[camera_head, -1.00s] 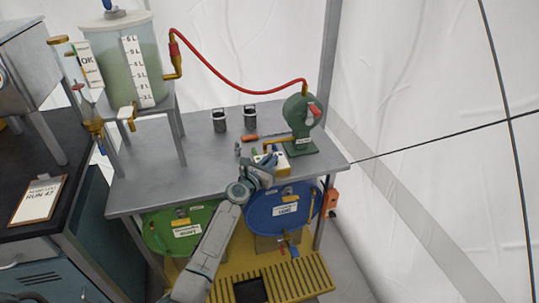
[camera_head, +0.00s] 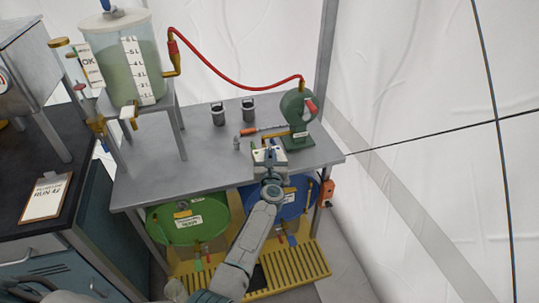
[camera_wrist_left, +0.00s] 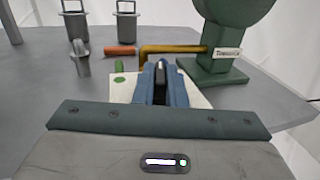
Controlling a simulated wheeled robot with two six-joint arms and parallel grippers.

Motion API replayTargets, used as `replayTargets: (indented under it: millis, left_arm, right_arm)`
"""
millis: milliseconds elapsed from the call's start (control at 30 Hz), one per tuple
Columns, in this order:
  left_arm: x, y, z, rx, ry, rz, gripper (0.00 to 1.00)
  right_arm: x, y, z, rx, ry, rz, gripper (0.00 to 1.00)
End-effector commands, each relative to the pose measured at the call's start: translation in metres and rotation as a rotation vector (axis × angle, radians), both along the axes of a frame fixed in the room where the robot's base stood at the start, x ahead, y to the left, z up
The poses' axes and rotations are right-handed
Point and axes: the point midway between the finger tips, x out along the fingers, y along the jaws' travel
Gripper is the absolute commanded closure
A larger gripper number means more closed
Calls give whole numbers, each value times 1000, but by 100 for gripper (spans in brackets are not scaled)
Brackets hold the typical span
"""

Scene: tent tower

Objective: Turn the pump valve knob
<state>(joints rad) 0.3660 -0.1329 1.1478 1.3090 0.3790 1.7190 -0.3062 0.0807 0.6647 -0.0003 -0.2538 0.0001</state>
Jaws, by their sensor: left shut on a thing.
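The green pump (camera_head: 298,115) with a red handle stands at the right end of the grey table. Its base and lower body show in the wrist view (camera_wrist_left: 215,70). A brass pipe (camera_wrist_left: 172,49) runs left from it. In front of the pipe is a white plate (camera_wrist_left: 200,100) carrying a dark knob (camera_wrist_left: 160,72) with a pale mark. My left gripper (camera_head: 269,153) is at this plate. In the wrist view its blue fingers (camera_wrist_left: 160,70) are shut on the dark knob, one on each side. The knob's lower part is hidden. My right gripper is not in view.
A red hose (camera_head: 235,82) joins the pump to the clear tank (camera_head: 135,65) at the left. Two dark-lidded grey canisters (camera_head: 218,114) stand behind the pipe. Green (camera_head: 190,220) and blue (camera_head: 296,198) drums lie under the table. The table's middle is mostly clear.

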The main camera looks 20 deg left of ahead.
Motion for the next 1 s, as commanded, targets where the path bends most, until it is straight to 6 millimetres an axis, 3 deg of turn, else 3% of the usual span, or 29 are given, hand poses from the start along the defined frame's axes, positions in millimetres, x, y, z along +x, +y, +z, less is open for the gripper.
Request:
replayTargets:
  millis: [767,800,867,900,1000]
  left_arm:
    - [1,-2,2,0,-1,99,100]
    - [1,-1,2,0,-1,99,83]
    - [1,-1,2,0,-1,99,71]
    - [1,-2,1,0,-1,99,67]
    - [1,-1,1,0,0,99,67]
  right_arm:
    - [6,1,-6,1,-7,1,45]
    - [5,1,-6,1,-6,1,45]
    - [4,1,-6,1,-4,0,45]
    - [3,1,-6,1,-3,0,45]
    - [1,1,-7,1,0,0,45]
